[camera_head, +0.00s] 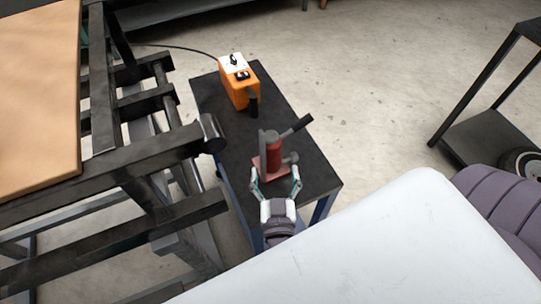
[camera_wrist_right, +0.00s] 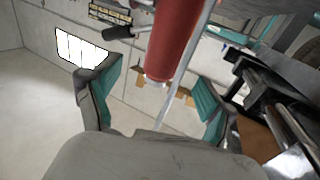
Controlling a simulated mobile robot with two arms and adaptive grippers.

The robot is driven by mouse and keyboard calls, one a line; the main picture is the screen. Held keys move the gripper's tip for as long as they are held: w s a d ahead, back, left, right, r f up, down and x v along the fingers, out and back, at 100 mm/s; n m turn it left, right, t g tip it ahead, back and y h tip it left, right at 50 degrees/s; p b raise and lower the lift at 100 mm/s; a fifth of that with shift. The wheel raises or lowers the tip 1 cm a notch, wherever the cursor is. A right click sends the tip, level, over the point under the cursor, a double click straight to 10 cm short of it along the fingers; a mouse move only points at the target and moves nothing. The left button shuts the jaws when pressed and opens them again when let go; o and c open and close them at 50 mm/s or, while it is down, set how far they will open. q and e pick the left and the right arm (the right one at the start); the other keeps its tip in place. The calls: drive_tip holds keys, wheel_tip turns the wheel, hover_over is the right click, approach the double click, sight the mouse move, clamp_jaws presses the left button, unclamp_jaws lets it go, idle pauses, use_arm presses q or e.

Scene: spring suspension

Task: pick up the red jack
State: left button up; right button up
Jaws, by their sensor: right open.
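The red jack (camera_head: 273,152) stands upright on a small black table (camera_head: 212,115), with a dark handle sticking out to the upper right. My right gripper (camera_head: 275,184) is open at the near side of the jack, with its fingers spread to either side of the jack's lower part. In the right wrist view, the red cylinder of the jack (camera_wrist_right: 176,38) shows between the two open teal-lined fingers (camera_wrist_right: 158,95). I cannot tell whether the fingers touch it. My left gripper is not in view.
An orange box (camera_head: 240,88) with a cable stands on the far part of the same table. A dark metal frame (camera_head: 130,160) with a wooden top stands close on the left. A black shelf (camera_head: 487,140) stands on the right, with open floor between.

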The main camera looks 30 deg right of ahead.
sight(271, 155)
drive_tip(key=shift+x, duration=1.2)
drive_tip(key=shift+w+f, duration=0.1)
drive_tip(key=shift+w, duration=0.1)
drive_tip(key=shift+w+d+f+b, duration=0.15)
drive_tip(key=shift+w+b, duration=0.15)
drive_tip(key=shift+b, duration=0.2)
drive_tip(key=b+x, duration=0.1)
drive_tip(key=x, duration=0.2)
drive_tip(key=shift+w, duration=0.4)
drive_tip(key=shift+w+d, duration=0.15)
drive_tip(key=shift+w, duration=0.2)
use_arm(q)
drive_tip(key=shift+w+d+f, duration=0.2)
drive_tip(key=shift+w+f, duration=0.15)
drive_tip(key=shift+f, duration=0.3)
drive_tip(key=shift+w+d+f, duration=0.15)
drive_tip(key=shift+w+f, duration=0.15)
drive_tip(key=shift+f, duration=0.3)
use_arm(e)
clamp_jaws()
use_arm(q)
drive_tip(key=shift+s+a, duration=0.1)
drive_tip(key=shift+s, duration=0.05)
use_arm(e)
drive_tip(key=shift+r, duration=0.3)
